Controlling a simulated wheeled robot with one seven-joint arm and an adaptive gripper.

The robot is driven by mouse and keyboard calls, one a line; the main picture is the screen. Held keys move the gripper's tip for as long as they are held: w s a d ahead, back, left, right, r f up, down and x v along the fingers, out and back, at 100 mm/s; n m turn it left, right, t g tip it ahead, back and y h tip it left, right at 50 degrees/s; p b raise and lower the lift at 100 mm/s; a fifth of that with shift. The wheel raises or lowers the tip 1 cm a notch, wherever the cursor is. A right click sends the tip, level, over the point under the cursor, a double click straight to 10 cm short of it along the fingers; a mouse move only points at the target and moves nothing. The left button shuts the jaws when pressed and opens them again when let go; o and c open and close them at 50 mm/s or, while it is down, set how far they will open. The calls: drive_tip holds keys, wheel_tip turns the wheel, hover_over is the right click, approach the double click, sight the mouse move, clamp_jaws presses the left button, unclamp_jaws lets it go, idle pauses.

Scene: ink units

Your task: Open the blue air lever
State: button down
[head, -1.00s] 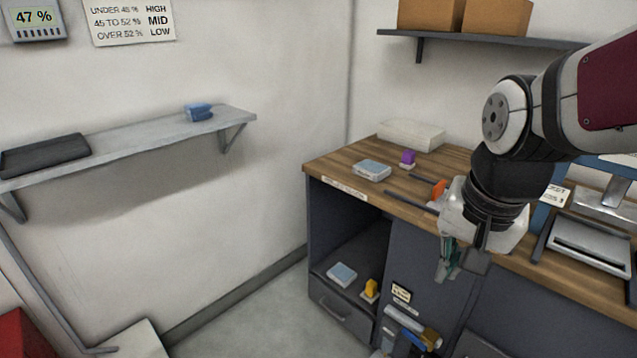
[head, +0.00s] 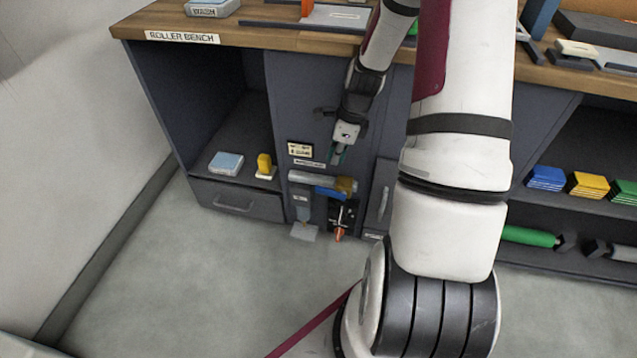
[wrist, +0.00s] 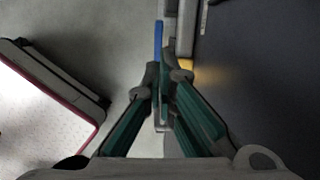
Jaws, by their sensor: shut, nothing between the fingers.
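The blue air lever (head: 331,193) is a flat blue bar on a pale horizontal pipe (head: 312,178) low on the dark bench front, beside a yellow fitting (head: 346,185). It looks roughly horizontal. My gripper (head: 336,160) points down just above the pipe and yellow fitting, with green-lined fingers shut and empty. In the wrist view my fingertips (wrist: 160,75) meet in the middle, and a blue strip (wrist: 158,40), likely the lever, shows just beyond them. I cannot tell whether the fingers touch it.
A drawer (head: 236,200) and an open cubby with a blue-white box (head: 226,163) and a yellow item (head: 264,165) are left of the pipe. A black panel with an orange part (head: 340,232) sits below it. A cabinet handle (head: 384,203) is at right. Floor in front is clear.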

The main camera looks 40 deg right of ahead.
drive_tip(key=x, duration=0.2)
drive_tip(key=b, duration=0.4)
hover_over(323, 185)
drive_tip(key=s, duration=0.3)
drive_tip(key=shift+m, duration=0.3)
drive_tip(key=x, duration=0.3)
drive_tip(key=s+x, duration=0.1)
drive_tip(key=x, duration=0.4)
drive_tip(key=shift+s+d+f, duration=0.1)
drive_tip(key=shift+s+f, duration=0.25)
drive_tip(key=shift+f, duration=0.25)
drive_tip(key=shift+w+a+f, duration=0.2)
drive_tip(key=shift+f, duration=0.3)
drive_tip(key=shift+w+a+f, duration=0.2)
drive_tip(key=shift+f, duration=0.3)
drive_tip(key=shift+a, duration=0.1)
drive_tip(key=shift+w, duration=0.1)
